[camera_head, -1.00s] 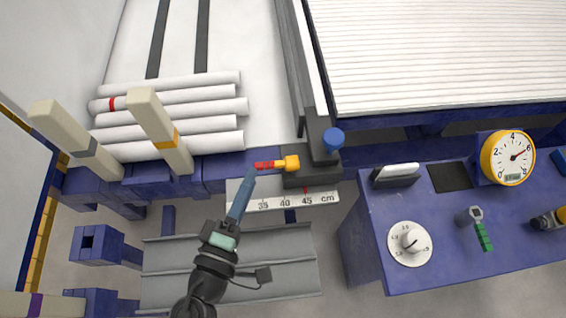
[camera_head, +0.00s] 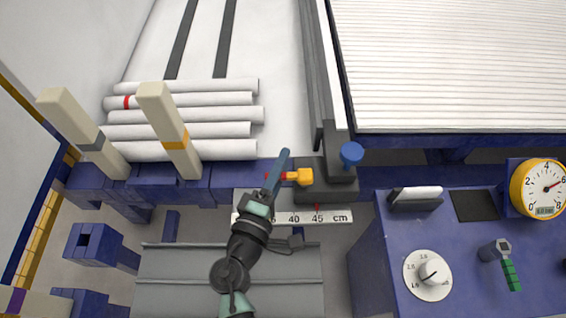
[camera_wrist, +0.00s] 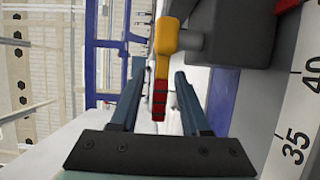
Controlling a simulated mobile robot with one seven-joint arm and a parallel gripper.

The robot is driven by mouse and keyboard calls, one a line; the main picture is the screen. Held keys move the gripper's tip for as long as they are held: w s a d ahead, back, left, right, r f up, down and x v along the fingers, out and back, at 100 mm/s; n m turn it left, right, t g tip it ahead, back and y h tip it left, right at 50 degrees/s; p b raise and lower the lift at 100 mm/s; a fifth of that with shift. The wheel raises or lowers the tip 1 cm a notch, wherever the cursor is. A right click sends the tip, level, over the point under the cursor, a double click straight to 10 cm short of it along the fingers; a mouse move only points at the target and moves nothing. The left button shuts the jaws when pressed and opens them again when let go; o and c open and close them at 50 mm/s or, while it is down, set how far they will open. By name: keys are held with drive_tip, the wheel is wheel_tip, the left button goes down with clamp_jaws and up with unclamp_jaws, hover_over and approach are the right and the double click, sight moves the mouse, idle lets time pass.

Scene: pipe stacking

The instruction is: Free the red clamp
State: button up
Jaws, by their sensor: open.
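The red clamp is a lever with a red handle (camera_wrist: 159,100) and an orange-yellow hub (camera_wrist: 166,38), fixed to a dark grey block. In the head view its yellow hub (camera_head: 304,176) shows at the block's left side, with the red handle mostly hidden behind my gripper (camera_head: 281,158). In the wrist view my gripper (camera_wrist: 157,85) is open, with the red handle between its two blue-grey fingers. The handle appears apart from both fingers.
The dark grey block (camera_head: 312,190) carries a blue knob (camera_head: 352,154). A white centimetre scale (camera_head: 335,217) runs below it. White pipes (camera_head: 190,130) lie behind two beige posts. A blue bench with a gauge (camera_head: 540,188) and a dial (camera_head: 428,275) stands at right.

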drive_tip(key=shift+w+d, duration=0.15)
drive_tip(key=shift+w, duration=0.25)
drive_tip(key=shift+c, duration=0.2)
clamp_jaws()
idle(1.1)
